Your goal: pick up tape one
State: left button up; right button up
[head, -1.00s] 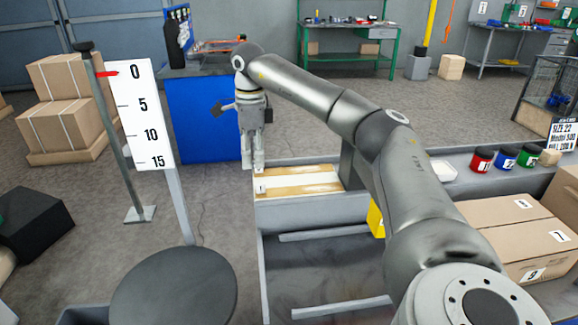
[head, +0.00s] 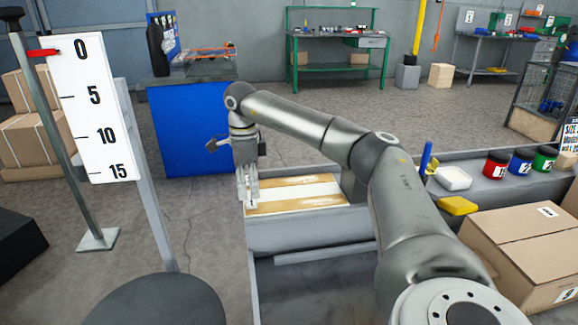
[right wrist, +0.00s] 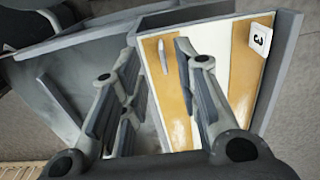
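I cannot make out a roll of tape marked one in either view. My right gripper (head: 250,200) is low at the left end of a brown-and-white striped panel (head: 318,188) in the grey bench. In the right wrist view its fingers (right wrist: 156,52) are apart, with the same panel (right wrist: 236,70) behind them. A small pale elongated piece (right wrist: 163,56) shows between the fingertips, apart from both; I cannot tell what it is. A white tag reading 3 (right wrist: 260,38) lies on the panel. My left gripper is not in view.
A scale board (head: 95,110) on a post and a round dark top (head: 155,300) stand at the left. Red (head: 496,164), blue (head: 521,161) and green (head: 544,158) jars, a white dish (head: 453,178) and a yellow item (head: 458,205) are at the right, behind cardboard boxes (head: 525,250).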

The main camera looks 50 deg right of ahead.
jog(key=f, duration=0.4)
jog(key=shift+d+f+b, duration=0.25)
jog(key=shift+f+b, duration=0.15)
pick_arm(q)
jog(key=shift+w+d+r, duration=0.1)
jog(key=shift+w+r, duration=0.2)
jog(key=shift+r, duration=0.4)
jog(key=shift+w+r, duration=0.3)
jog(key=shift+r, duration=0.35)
pick_arm(e)
grip_shut()
